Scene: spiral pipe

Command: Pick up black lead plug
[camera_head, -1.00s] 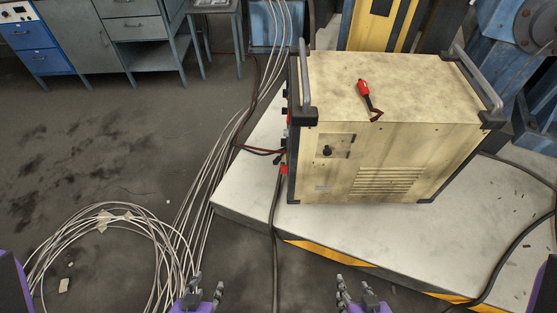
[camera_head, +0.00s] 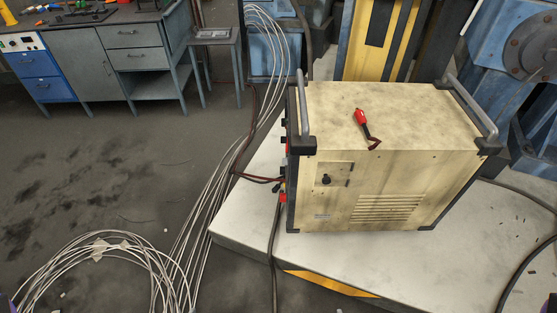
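A yellowed welder-like machine (camera_head: 385,170) stands on a pale platform. On its top lies a red plug (camera_head: 361,116) with a black section and a short dark red lead. On the machine's left side are several small connectors: a dark one (camera_head: 278,187) and a red one (camera_head: 283,197) near the bottom. They are small and seen edge-on, so I cannot tell which is the black lead plug. A black cable (camera_head: 275,245) hangs down there to the floor. Neither of my grippers shows now; only slivers of my purple arms are at the lower left and right edges.
The pale platform (camera_head: 245,225) has a yellow-black striped edge. Coiled white cables (camera_head: 110,250) lie on the floor at lower left. A workbench (camera_head: 130,50) and a small table (camera_head: 213,40) stand behind. The floor at left is mostly clear.

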